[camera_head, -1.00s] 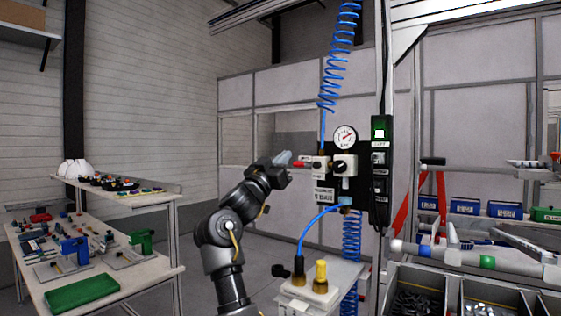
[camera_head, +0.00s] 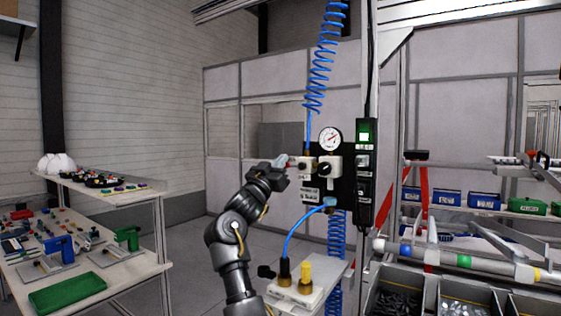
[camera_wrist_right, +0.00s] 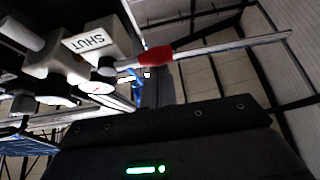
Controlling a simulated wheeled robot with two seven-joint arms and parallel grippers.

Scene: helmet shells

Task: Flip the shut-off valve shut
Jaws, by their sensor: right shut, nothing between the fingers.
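The shut-off valve (camera_head: 307,166) is a pale block on the black panel, left of the regulator. Its red lever (camera_head: 291,163) points left. In the right wrist view the valve block (camera_wrist_right: 92,42) carries the word SHUT, and the red part of the lever (camera_wrist_right: 156,55) sticks out to the right. A thin grey bar runs on from the red part; I cannot tell what it belongs to. My right gripper (camera_head: 281,159) is shut and empty, at the lever's left end. I cannot tell whether it touches the lever. My left gripper is not in view.
A round gauge (camera_head: 330,139) sits above the regulator (camera_head: 328,162). A blue coiled hose (camera_head: 322,65) hangs above the valve. A switch box with a green light (camera_head: 365,136) is on the right. A small stand (camera_head: 306,291) with yellow and black fittings is below.

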